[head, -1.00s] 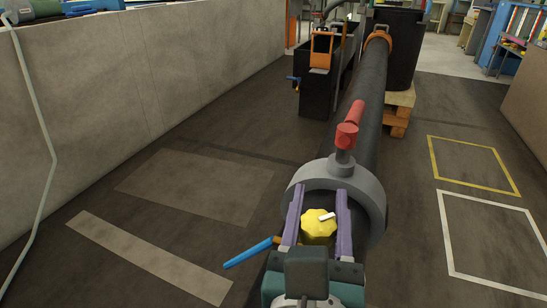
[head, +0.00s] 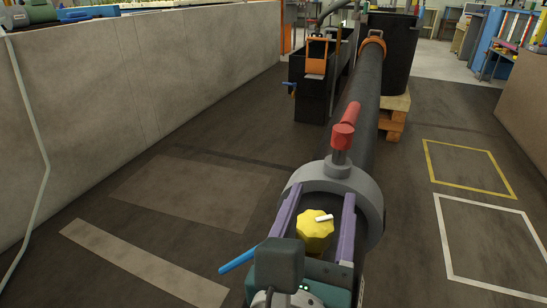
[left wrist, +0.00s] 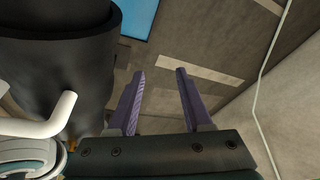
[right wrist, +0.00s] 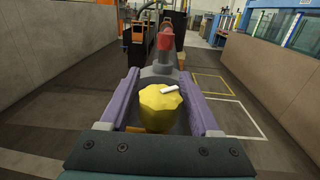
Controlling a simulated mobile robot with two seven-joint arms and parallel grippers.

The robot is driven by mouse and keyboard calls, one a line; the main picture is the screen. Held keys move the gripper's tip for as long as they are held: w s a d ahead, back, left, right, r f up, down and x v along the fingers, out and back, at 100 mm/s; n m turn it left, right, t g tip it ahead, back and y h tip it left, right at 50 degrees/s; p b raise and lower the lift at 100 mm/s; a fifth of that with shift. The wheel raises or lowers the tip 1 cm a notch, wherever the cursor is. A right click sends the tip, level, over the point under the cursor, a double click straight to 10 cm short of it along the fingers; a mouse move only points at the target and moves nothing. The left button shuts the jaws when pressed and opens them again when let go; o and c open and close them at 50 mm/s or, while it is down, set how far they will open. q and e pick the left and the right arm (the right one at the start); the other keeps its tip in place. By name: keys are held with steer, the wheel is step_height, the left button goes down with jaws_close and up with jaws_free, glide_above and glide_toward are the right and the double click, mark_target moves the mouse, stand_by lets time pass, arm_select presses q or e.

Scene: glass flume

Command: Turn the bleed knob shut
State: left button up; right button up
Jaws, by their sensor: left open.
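The bleed knob is the yellow, lobed knob (head: 314,232) with a white pointer bar on top, in the lower middle of the head view. It sits at the near end of the dark pipe, in front of a grey collar. My right gripper (head: 321,196) has its two purple fingers on either side of the knob. In the right wrist view the knob (right wrist: 160,110) stands between the fingers, with a gap visible on each side. The pointer bar points to the right and slightly up there. My left gripper (left wrist: 159,78) is open and empty, over the floor, and out of the head view.
A red handle (head: 346,126) stands on the grey collar (head: 370,200) beyond the knob. A blue lever (head: 238,261) sticks out left of my right gripper. The dark pipe (head: 366,90) runs back to a black tank on a wooden pallet. Floor is clear both sides.

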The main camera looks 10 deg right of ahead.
steer(key=shift+o, duration=0.8)
steer(key=shift+r, duration=0.25)
step_height(320, 180, up, 20)
steer(key=p, duration=0.9)
steer(key=shift+f, duration=0.25)
steer(key=shift+f, duration=0.1)
